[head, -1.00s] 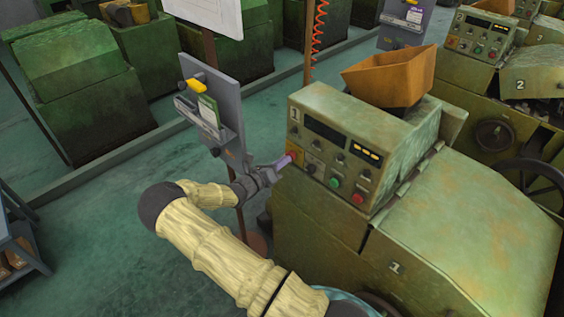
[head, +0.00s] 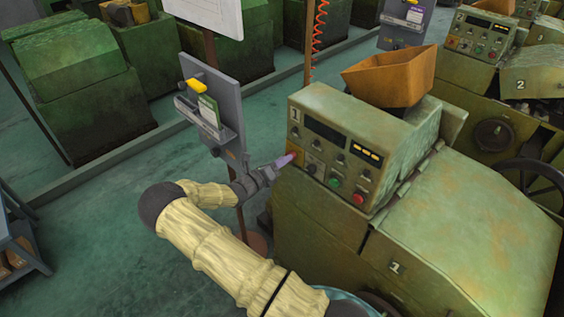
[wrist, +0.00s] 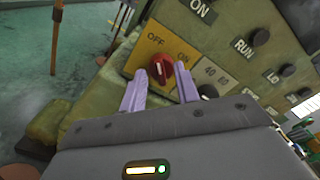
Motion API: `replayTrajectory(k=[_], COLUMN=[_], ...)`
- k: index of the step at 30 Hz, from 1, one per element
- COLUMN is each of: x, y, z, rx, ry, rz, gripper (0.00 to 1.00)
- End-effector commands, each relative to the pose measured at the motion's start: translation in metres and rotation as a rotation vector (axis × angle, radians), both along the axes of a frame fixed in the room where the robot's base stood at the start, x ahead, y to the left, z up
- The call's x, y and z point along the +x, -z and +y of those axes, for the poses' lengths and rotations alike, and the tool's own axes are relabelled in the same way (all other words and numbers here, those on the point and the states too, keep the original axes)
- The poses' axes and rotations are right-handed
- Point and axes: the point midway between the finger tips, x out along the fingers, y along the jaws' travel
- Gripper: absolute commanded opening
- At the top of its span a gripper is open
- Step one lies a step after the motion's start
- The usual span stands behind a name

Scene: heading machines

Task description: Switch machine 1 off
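Machine 1 (head: 440,225) is a worn green machine with its control panel (head: 318,160) facing left. The red rotary knob (wrist: 160,70) sits on a yellow plate (wrist: 140,57) with the words OFF and ON. Its white mark stands upright in the wrist view, toward OFF. In the head view the gripper (head: 288,159) reaches the panel's left edge and hides part of the knob.
Green and red buttons (head: 346,190) sit low on the panel, right of the knob. A grey post-mounted board (head: 213,105) stands close behind my arm. An orange hopper (head: 390,77) tops machine 1. Machine 2 (head: 500,90) stands at the back right. Floor at left is open.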

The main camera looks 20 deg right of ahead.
Motion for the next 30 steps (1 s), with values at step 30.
replayTrajectory(k=[30], x=[-0.042], y=[0.004], z=[0.117], rx=[0.004], ry=[-0.001], rz=[-0.002], gripper=[0.31])
